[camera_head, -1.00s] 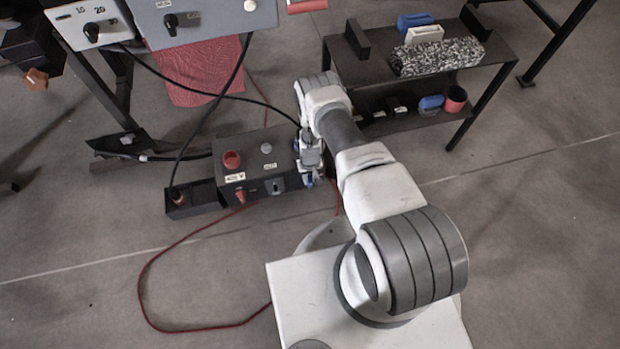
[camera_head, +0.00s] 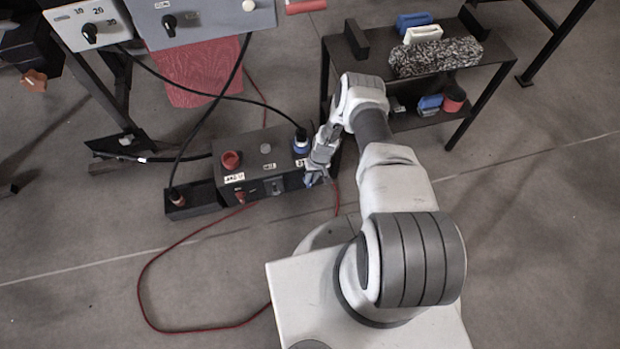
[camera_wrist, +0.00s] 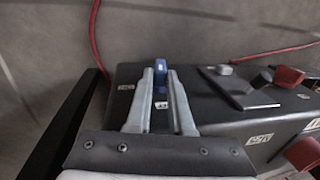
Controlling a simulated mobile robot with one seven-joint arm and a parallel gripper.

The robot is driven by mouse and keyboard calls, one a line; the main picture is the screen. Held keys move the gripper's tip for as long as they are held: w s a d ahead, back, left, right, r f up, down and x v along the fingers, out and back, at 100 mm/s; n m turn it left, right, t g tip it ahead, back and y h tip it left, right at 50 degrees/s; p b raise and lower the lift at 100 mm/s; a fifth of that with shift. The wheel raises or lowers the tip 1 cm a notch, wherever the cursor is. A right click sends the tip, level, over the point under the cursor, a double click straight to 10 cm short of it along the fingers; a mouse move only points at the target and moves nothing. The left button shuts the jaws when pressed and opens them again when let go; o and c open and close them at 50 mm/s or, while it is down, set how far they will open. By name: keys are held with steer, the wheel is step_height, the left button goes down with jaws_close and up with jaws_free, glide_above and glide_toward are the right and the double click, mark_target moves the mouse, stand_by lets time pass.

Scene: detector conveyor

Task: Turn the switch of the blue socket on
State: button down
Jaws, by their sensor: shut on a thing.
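The black socket box (camera_head: 243,155) stands on the floor left of my arm. The blue socket (camera_head: 301,140) is on its top right, with something dark in it. The blue switch (camera_wrist: 159,76) sticks out of the box's front side and shows between my fingertips in the wrist view. My gripper (camera_wrist: 160,72) is shut on this switch, one finger on each side. In the head view my gripper (camera_head: 313,181) is at the box's front right corner, and the switch is mostly hidden there.
The box also carries a red socket (camera_head: 231,160), a red switch (camera_wrist: 287,76) and a grey switch (camera_wrist: 226,71). A red cable (camera_head: 145,268) lies on the floor. A dark shelf table (camera_head: 490,68) stands behind my arm. A grey panel (camera_head: 205,20) is at the upper left.

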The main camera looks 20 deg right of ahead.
steer(key=shift+d+f+y, duration=0.1)
steer(key=shift+d+y, duration=0.25)
steer(key=shift+y, duration=0.55)
steer(key=shift+d+f+y, duration=0.1)
steer(key=shift+d+y, duration=0.2)
steer(key=shift+y, duration=0.6)
steer(key=c, duration=0.8)
jaws_free()
steer(key=p+v, duration=0.6)
steer(key=v, duration=1.1)
steer(key=shift+d, duration=0.3)
